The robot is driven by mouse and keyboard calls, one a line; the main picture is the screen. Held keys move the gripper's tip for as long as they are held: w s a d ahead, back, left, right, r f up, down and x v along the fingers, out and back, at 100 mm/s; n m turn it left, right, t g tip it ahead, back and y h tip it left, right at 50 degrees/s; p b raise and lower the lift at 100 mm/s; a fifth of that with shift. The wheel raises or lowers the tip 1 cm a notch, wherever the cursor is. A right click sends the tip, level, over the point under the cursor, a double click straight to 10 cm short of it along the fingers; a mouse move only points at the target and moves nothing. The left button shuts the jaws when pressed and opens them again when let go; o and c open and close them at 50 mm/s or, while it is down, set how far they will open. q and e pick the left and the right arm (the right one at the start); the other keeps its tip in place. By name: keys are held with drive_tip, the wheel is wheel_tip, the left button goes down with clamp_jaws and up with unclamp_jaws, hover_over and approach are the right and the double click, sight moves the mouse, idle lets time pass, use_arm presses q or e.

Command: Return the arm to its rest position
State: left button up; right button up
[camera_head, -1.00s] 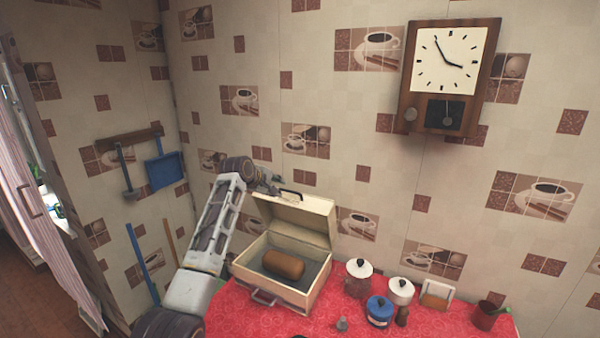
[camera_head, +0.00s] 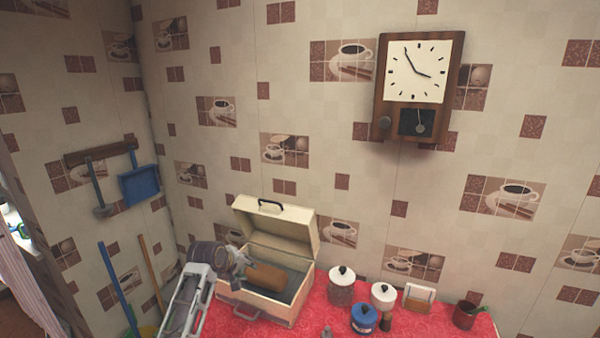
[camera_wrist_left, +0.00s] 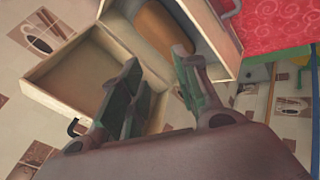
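My left gripper (camera_head: 246,258) is low in the head view, in front of the left side of the open cream case (camera_head: 262,308). In the left wrist view my left gripper (camera_wrist_left: 152,75) has its two fingers spread apart with nothing between them. The case's lid (camera_head: 290,222) stands up at the back. A brown loaf-like thing (camera_head: 268,277) lies inside the case, partly covered by my arm in the head view. It also shows beyond the fingers in the left wrist view (camera_wrist_left: 165,28). My right gripper is in neither view.
The red-covered counter (camera_head: 300,325) carries lidded jars (camera_head: 342,285), a blue pot (camera_head: 364,318) and a red cup (camera_head: 466,314) right of the case. A wall clock (camera_head: 417,85) hangs above. A blue dustpan (camera_head: 139,185) hangs at left.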

use_arm(q)
drive_tip(key=s+a+f+m+g+y, duration=0.1)
drive_tip(key=s+f+m, duration=0.1)
drive_tip(key=s+f, duration=0.5)
drive_tip(key=s+a+f+m+g, duration=0.1)
drive_tip(key=s+f+m, duration=0.2)
drive_tip(key=s, duration=0.8)
drive_tip(key=s+a+f+m+g+y, duration=0.15)
drive_tip(key=s+m, duration=0.35)
drive_tip(key=s, duration=1.7)
wheel_tip(320, 180, down, 32)
drive_tip(key=s+g, duration=0.2)
drive_tip(key=s+a+f, duration=0.2)
drive_tip(key=s+f, duration=0.8)
drive_tip(key=s, duration=0.1)
drive_tip(key=s+a+f+g, duration=0.1)
drive_tip(key=s+a+f, duration=0.1)
drive_tip(key=s+f, duration=0.8)
drive_tip(key=shift+s+a+f+m, duration=0.25)
drive_tip(key=shift+s+f+m, duration=0.15)
drive_tip(key=shift+s, duration=0.4)
